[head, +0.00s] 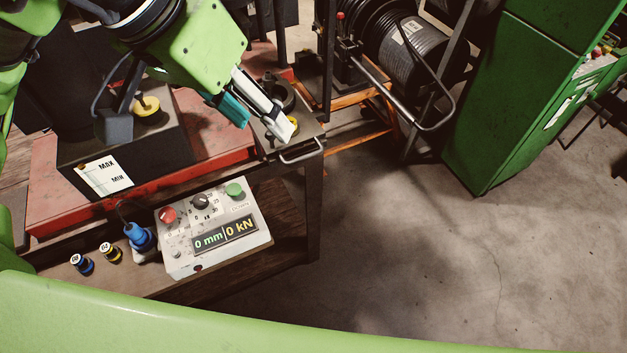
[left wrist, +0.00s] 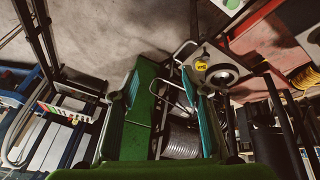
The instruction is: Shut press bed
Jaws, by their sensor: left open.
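The press bed is a grey plate (head: 311,134) with a black ring on it and a bar handle (head: 303,153) at its front edge, at the right end of the red press frame. In the left wrist view the bed (left wrist: 238,54) shows at upper right, with a yellow round mark, and its handle (left wrist: 180,50) shows to its left. My left gripper (head: 262,118) is open and empty. It hangs over the bed in the head view and hides part of it, beside the handle. Whether it touches the bed or handle cannot be told. My right gripper is in neither view.
A black tank (head: 125,158) stands left. A green cabinet (head: 530,95) and hose reel (head: 405,62) stand behind right. Floor at right is clear.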

